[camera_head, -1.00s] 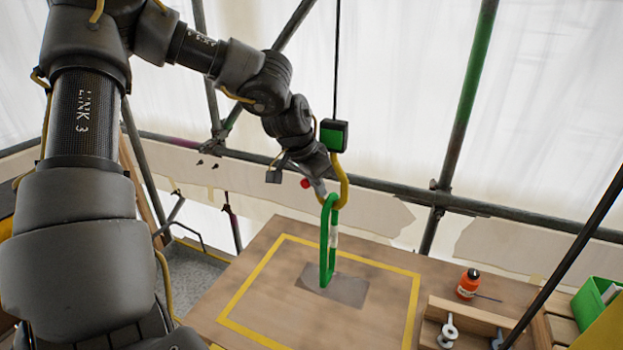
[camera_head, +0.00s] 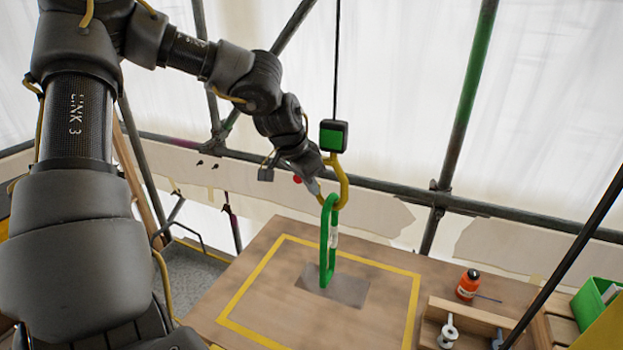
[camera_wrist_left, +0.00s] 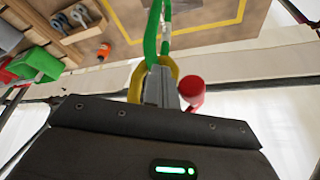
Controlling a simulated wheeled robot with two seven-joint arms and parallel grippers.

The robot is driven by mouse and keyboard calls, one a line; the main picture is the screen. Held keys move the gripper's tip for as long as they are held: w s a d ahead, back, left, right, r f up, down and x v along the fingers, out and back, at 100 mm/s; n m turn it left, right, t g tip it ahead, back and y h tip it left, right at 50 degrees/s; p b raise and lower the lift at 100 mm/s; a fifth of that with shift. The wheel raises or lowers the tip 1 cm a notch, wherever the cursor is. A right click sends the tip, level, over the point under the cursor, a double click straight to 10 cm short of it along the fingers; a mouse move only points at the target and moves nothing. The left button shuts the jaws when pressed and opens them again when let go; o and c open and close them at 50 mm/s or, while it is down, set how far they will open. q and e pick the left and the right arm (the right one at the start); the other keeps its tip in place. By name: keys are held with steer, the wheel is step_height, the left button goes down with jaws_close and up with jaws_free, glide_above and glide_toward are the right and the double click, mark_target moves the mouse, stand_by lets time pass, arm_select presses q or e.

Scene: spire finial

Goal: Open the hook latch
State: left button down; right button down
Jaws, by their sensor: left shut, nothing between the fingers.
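The yellow hook (camera_head: 343,186) hangs below a green and black block (camera_head: 334,136) on a cable. A green link (camera_head: 325,245) hangs in the hook's bowl, above the table. A red knob (camera_head: 297,179) shows at the left of the hook, beside my left gripper; it is larger in the left wrist view (camera_wrist_left: 192,88). My left gripper (camera_head: 314,188) is shut and empty, its tips at the left side of the hook's mouth. In the wrist view the fingers (camera_wrist_left: 161,85) cover part of the yellow hook, so contact and the latch's exact angle cannot be told.
Below is a wooden table (camera_head: 250,270) with a yellow taped square and a grey plate (camera_head: 345,292). An orange bottle (camera_head: 467,285), a wooden holder (camera_head: 470,318) and a green bin (camera_head: 595,298) stand at the right. Scaffold tubes (camera_head: 390,189) run behind the hook.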

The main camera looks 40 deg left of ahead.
arm_select(q)
steer(key=shift+a+r, duration=0.1)
steer(key=shift+a, duration=0.05)
steer(key=shift+s+a+r, duration=0.25)
steer(key=shift+a, duration=0.4)
